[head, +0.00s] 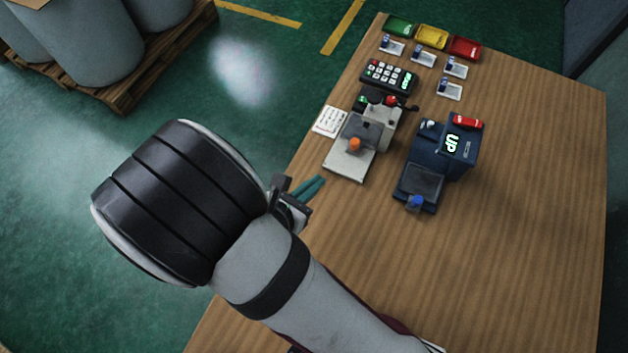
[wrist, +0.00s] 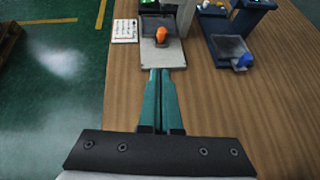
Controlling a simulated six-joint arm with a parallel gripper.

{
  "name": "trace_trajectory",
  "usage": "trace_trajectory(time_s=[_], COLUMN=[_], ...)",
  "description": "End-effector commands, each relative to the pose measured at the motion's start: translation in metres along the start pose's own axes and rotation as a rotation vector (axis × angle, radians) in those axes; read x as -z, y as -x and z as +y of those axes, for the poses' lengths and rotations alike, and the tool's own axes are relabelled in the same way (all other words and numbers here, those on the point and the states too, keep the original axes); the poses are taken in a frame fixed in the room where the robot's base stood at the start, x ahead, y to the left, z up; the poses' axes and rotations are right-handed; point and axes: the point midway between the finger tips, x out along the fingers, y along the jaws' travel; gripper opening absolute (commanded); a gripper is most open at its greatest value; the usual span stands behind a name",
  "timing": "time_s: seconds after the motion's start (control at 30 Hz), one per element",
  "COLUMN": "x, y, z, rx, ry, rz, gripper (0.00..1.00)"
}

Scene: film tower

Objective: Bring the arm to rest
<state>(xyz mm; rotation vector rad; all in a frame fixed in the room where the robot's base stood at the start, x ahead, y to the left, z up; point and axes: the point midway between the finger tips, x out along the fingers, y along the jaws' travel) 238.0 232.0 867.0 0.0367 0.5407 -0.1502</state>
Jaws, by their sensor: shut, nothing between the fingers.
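My gripper (head: 319,181) shows teal fingers in the head view, over the left edge of the wooden table (head: 520,260). In the wrist view my gripper (wrist: 160,72) has its two fingers together and empty. Its tips point at the near edge of a grey machine (head: 349,165) with an orange knob (head: 354,144). The machine's plate also shows in the wrist view (wrist: 163,58). I cannot tell the height of the fingers above the table. My arm crosses the lower left of the head view.
A dark blue machine (head: 423,183) reading "UP" stands right of the grey one. The table's near and right parts are clear.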

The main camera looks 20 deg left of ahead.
Motion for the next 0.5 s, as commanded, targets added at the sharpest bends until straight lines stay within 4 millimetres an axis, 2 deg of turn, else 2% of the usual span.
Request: trace_trajectory(time_s=[0.27,0.37,0.43,0.47,0.5], x=[0.0,-0.011,-0.038,-0.052,-0.071], y=[0.0,-0.004,-0.01,-0.013,-0.012], z=[0.0,-0.01,-0.041,-0.063,-0.099], rx=[0.0,0.047,0.178,0.264,0.405], ry=[0.0,-0.068,-0.256,-0.379,-0.579], rz=[0.0,-0.001,-0.005,-0.009,-0.019], gripper=[0.0,0.0,0.0,0.0,0.0])
